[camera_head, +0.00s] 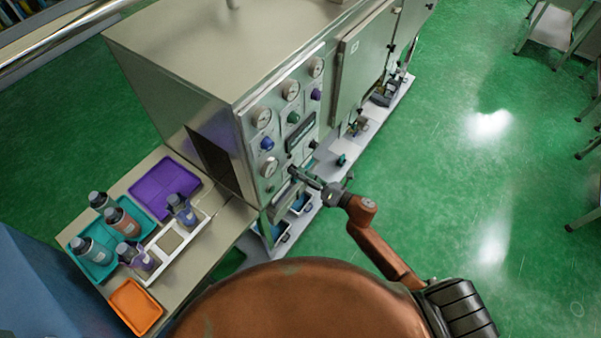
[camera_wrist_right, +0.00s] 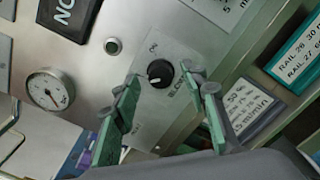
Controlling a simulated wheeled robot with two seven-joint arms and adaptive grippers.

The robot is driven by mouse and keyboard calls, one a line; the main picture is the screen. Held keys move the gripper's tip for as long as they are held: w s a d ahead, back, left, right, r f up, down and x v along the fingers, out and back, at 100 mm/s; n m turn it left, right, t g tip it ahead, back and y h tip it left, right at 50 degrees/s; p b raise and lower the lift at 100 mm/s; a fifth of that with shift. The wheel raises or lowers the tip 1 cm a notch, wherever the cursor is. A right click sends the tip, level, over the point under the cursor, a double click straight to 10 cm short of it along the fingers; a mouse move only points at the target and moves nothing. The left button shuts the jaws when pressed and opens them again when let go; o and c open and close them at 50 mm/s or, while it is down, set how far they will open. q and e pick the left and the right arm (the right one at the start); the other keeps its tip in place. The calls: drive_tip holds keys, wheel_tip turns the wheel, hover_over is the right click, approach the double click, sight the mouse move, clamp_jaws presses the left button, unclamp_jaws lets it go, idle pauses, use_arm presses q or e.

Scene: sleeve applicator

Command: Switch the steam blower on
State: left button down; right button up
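A round black rotary knob (camera_wrist_right: 160,73) sits on a light metal panel in the right wrist view, with "ON" printed above it and partly readable lettering beside it. A small pale mark shows on its lower left edge. My right gripper (camera_wrist_right: 168,88) is open, its two green-padded fingers on either side of the knob in the picture. I cannot tell whether they touch it. In the head view my right gripper (camera_head: 298,174) is at the lower front of the machine (camera_head: 240,140) and hides the knob there. My left gripper is not in view.
A pressure gauge (camera_wrist_right: 48,90) and small button (camera_wrist_right: 113,46) are near the knob. Labelled bins (camera_wrist_right: 250,108) lie to its right. A side table (camera_head: 215,240) holds bottles, a purple tray (camera_head: 160,185) and an orange tray (camera_head: 135,306).

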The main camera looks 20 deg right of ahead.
drive_tip(key=shift+c, duration=0.5)
clamp_jaws()
drive_tip(key=shift+m, duration=0.4)
drive_tip(key=shift+f+m+p, duration=0.2)
drive_tip(key=shift+m+p, duration=2.65)
drive_tip(key=shift+m, duration=5.75)
